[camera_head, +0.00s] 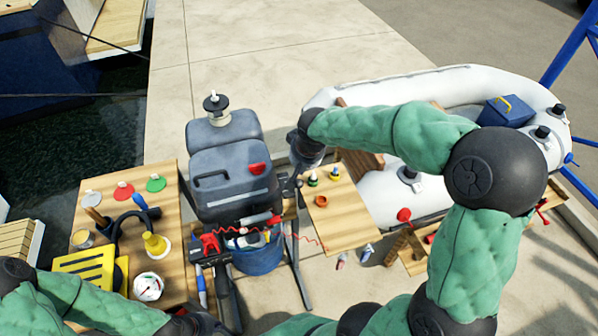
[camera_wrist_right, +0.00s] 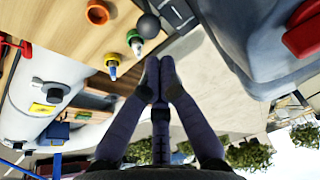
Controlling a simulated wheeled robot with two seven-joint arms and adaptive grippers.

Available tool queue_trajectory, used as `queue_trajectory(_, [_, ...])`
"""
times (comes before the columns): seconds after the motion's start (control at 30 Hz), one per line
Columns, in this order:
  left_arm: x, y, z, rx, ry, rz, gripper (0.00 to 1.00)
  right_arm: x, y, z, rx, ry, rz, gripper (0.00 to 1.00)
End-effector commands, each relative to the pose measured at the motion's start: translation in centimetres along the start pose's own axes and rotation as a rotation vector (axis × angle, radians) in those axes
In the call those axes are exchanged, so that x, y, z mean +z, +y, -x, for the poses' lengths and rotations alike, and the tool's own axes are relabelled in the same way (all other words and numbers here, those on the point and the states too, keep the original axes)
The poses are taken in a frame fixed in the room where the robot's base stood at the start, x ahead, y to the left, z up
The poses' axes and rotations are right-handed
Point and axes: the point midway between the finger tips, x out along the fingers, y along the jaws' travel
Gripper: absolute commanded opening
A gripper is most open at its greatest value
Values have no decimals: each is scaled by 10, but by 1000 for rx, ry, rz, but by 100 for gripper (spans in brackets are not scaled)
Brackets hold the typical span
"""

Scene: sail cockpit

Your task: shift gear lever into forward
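The grey outboard motor (camera_head: 230,180) stands in the middle of the head view. A dark round knob (camera_wrist_right: 148,26), which looks like the gear lever's end, shows in the right wrist view just beyond my fingertips, apart from them. My right gripper (camera_wrist_right: 159,76) has its fingertips together, with nothing visible between them. In the head view my right gripper (camera_head: 300,165) points down beside the motor's right side and hides part of that area. My left gripper (camera_head: 205,318) is low at the bottom edge, below the motor; its fingers are unclear.
A wooden table (camera_head: 180,225) with paint lids, a yellow funnel and a gauge stands left. A small wooden board (camera_head: 345,232) holds little bottles and an orange ring to the right. A white inflatable boat (camera_head: 385,95) lies behind it. Red coiled cord crosses below the motor.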

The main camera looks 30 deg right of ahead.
Motion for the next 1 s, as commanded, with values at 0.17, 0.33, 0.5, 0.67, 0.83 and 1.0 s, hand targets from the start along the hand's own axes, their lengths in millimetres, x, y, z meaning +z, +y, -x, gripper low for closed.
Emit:
queue_trajectory(0.17, [0,0,0,0,0,0,0,-1,0,37,-1,5,0,0])
queue_trajectory(0.33, [0,0,0,0,0,0,0,-1,0,62,-1,4,1,0])
queue_trajectory(0.5, [0,0,0,0,0,0,0,-1,0,74,0,3,0,0])
queue_trajectory(0.67, [0,0,0,0,0,0,0,0,0,76,0,2,0,0])
queue_trajectory(0.83, [0,0,0,0,0,0,0,0,0,76,0,2,0,0])
queue_trajectory(1.0, [0,0,0,0,0,0,0,0,0,76,0,2,0,0])
